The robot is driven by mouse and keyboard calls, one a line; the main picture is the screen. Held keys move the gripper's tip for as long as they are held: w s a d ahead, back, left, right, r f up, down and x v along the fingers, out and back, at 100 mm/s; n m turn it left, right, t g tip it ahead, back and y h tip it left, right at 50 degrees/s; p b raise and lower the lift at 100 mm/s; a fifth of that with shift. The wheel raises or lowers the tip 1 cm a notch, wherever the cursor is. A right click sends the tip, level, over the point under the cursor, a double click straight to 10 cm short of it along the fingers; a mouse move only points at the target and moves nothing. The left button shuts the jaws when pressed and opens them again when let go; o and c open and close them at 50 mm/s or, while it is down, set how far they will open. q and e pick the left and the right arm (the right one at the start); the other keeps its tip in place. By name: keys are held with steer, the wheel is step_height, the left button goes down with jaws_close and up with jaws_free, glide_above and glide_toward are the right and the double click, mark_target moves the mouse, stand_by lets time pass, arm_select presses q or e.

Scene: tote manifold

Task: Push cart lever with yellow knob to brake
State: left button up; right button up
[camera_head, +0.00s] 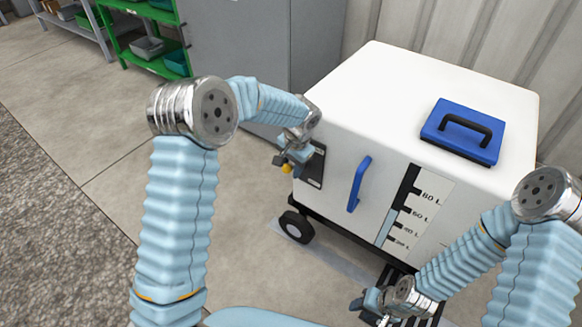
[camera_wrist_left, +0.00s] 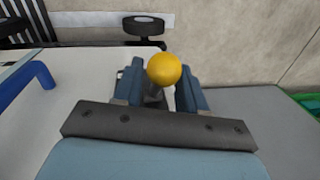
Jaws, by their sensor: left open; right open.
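The white cart (camera_head: 420,90) stands at the right, with a black lever plate (camera_head: 314,167) on its left front edge. The lever's yellow knob (camera_head: 286,168) shows at my left gripper (camera_head: 288,160). In the left wrist view the yellow knob (camera_wrist_left: 164,69) sits between the two blue fingers of my left gripper (camera_wrist_left: 160,90), which is open around it. Whether the fingers touch the knob I cannot tell. The lever's shaft is mostly hidden behind the knob. My right gripper (camera_head: 380,304) is open and empty, low in front of the cart.
The cart has a blue handle (camera_head: 359,184), a blue lid (camera_head: 463,132) and a level scale (camera_head: 411,212). A black wheel (camera_head: 296,227) is under its left corner. A grey cabinet (camera_head: 240,60) and green shelf (camera_head: 150,40) stand behind. The floor at left is clear.

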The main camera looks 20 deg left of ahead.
arm_select(q)
steer(key=shift+f, duration=0.4)
steer(key=shift+c, duration=0.4)
